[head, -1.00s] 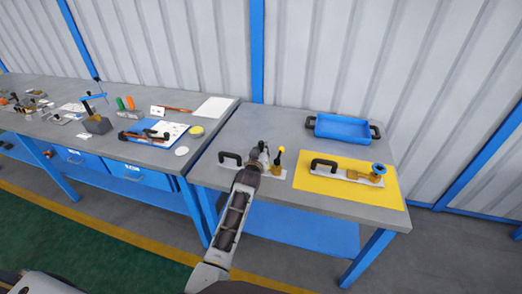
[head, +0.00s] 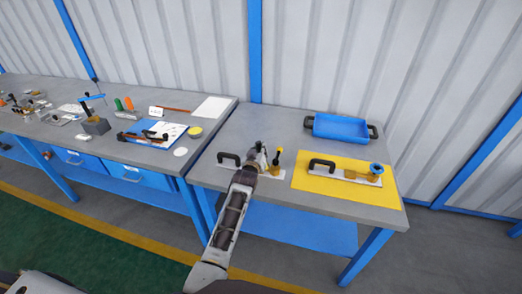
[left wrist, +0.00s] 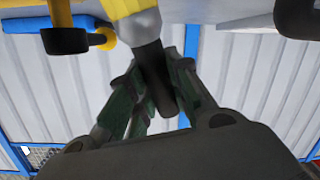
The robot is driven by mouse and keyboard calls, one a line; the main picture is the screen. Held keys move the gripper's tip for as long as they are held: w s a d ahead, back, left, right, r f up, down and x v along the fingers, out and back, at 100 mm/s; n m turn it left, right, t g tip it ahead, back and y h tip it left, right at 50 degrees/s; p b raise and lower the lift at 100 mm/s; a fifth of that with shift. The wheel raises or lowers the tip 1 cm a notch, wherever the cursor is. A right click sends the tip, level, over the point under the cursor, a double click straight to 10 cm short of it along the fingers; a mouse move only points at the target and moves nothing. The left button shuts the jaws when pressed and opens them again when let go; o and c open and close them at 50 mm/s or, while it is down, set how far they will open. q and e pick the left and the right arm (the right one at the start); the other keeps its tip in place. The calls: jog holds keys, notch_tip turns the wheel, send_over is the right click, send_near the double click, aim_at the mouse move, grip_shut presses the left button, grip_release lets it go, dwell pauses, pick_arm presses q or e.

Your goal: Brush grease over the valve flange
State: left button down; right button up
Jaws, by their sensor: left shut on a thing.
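In the head view a brass valve part (head: 351,175) with a blue round top (head: 377,168) lies on a pale plate with a black handle (head: 322,163), on a yellow mat (head: 385,194). My left gripper (head: 260,158) is over the near table, left of the mat. In the left wrist view its fingers (left wrist: 155,85) are shut on a dark-handled tool (left wrist: 154,70) with a grey collar; I cannot tell its working end. A second pale plate with a black handle (head: 229,157) and a small yellow-and-black upright part (head: 275,164) is beside the gripper, partly hidden. My right gripper is not in view.
A blue tray (head: 340,126) with black handles stands at the back of the table. The left bench (head: 205,143) carries a blue board with papers, orange-handled things and several small parts. Bare table top (head: 240,125) lies behind the gripper.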

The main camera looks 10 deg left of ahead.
pick_arm(q)
jog(key=shift+a+f+p, duration=0.1)
jog(key=shift+a+p, duration=0.3)
jog(key=shift+a, duration=0.95)
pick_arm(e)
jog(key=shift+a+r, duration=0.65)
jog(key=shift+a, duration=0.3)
